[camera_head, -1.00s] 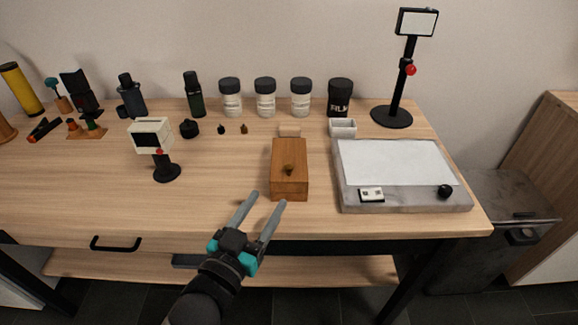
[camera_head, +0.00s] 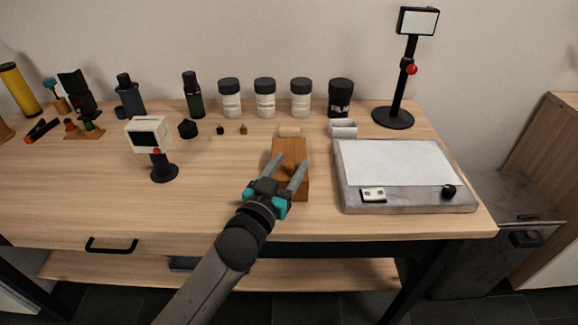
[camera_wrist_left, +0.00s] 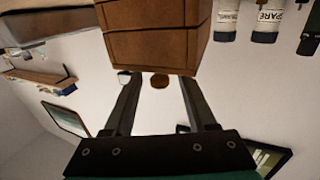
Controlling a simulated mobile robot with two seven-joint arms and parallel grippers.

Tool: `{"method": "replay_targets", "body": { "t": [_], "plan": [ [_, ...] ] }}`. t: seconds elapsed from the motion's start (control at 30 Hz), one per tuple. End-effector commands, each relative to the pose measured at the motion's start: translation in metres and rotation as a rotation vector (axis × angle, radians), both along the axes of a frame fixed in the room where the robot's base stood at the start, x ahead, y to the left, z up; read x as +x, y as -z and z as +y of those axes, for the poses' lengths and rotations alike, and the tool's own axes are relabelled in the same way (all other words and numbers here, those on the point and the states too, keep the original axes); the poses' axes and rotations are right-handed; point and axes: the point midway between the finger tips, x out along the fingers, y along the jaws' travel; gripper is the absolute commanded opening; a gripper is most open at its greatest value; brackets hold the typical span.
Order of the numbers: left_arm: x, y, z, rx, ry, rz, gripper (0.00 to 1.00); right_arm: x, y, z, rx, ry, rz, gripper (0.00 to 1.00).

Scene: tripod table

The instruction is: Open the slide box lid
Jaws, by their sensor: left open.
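The wooden slide box (camera_head: 292,148) stands on the table near its middle, with a small round knob (camera_head: 289,168) on its lid. In the left wrist view the box (camera_wrist_left: 155,35) fills the top and the knob (camera_wrist_left: 159,81) shows between the fingers. My left gripper (camera_head: 290,160) is open, its two fingers either side of the knob with a gap on both sides. In the wrist view the same gripper (camera_wrist_left: 159,90) holds nothing. It partly hides the box's front in the head view. My right gripper is not in view.
A grey light panel (camera_head: 405,200) lies right of the box. A white tray (camera_head: 343,129) and a small light block (camera_head: 289,131) are behind it. A slide viewer (camera_head: 148,134) stands to the left. Jars (camera_head: 265,100) line the back. The table between viewer and box is clear.

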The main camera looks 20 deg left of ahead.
Motion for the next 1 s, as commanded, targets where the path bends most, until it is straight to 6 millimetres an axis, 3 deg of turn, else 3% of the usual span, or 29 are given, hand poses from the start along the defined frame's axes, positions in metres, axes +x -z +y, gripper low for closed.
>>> {"method": "replay_targets", "body": {
  "t": [0.33,0.83,1.0],
  "plan": [
    [0.0025,-0.0001,-0.0005,0.0,0.0,0.0,0.57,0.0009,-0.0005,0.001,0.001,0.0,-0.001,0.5],
    [0.0022,0.0,-0.0004,0.0,0.0,0.0,0.01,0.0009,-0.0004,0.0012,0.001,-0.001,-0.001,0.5],
    [0.0022,0.0,-0.0005,0.0,0.0,0.0,0.0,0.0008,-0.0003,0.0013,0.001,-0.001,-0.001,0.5]
  ]
}}
